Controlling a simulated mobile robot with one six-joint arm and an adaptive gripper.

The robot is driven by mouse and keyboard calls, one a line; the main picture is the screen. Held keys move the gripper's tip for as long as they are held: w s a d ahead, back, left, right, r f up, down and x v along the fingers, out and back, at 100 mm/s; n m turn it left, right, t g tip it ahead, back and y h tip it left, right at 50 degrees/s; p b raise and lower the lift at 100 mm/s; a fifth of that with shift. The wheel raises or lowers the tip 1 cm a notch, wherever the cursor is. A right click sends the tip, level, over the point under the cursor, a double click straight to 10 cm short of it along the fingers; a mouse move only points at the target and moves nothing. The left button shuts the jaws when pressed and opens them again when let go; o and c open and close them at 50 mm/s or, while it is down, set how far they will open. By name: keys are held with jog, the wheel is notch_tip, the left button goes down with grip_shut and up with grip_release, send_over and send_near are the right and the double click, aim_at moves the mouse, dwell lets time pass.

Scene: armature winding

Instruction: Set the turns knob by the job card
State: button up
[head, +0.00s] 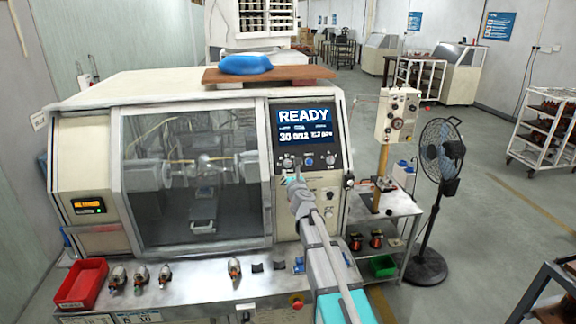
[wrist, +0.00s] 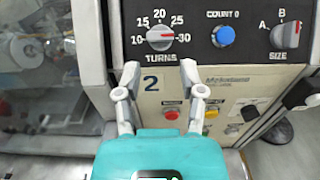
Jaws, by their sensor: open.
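The turns knob (wrist: 160,38) is grey, on the dark panel with a printed scale from 10 to 30 around it. Its bar lies nearly level; I cannot tell which end is the pointer. My gripper (wrist: 159,82) is open and empty, its two fingers just below the knob and apart from it in the picture. In the head view my gripper (head: 292,181) is in front of the machine below the panel. The screen (head: 305,124) reads READY with smaller figures beginning with 30. A card (head: 137,318) on the bench front is cut off and hard to read.
Right of the knob are a blue COUNT 0 button (wrist: 224,37) and a SIZE selector (wrist: 285,37). Red (wrist: 171,112) and yellow (wrist: 211,111) buttons lie below. The bench holds a red bin (head: 82,285) and several armatures. A fan (head: 440,160) stands at right.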

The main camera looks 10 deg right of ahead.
aim_at(288, 164)
jog(key=w, duration=0.7)
jog(key=shift+w, duration=0.15)
grip_shut()
dwell(1.1)
grip_release()
jog(key=s, duration=1.2)
